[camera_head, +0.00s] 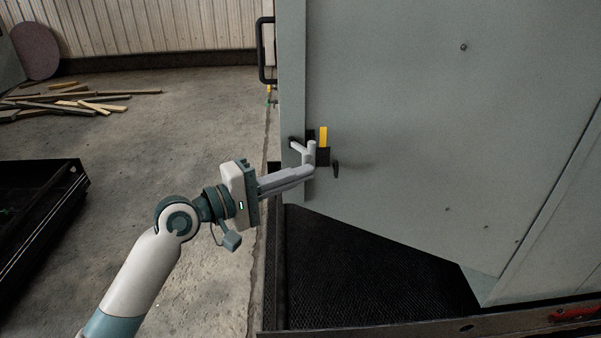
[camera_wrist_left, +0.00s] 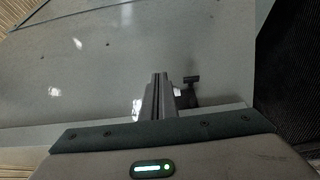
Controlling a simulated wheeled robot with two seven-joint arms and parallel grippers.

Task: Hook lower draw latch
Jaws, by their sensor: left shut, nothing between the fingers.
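The lower draw latch (camera_head: 323,138) is on the grey-green enclosure panel (camera_head: 400,110) near its left edge. It has an upright yellow lever and a dark body, partly hidden by my gripper. A small black piece (camera_head: 336,168) sticks out just right of it. My left gripper (camera_head: 309,152) is shut and empty, its fingertips in front of the latch's left side. I cannot tell whether they touch it. In the left wrist view the closed fingers (camera_wrist_left: 158,90) point at the panel, and dark latch parts (camera_wrist_left: 188,96) show right beside them. My right gripper is out of view.
A black handle (camera_head: 262,50) stands out at the enclosure's upper left edge. Below the panel lies a dark textured floor mat (camera_head: 350,275). A black crate (camera_head: 40,220) is at the left, and loose wood strips (camera_head: 80,103) lie behind. The concrete floor between is clear.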

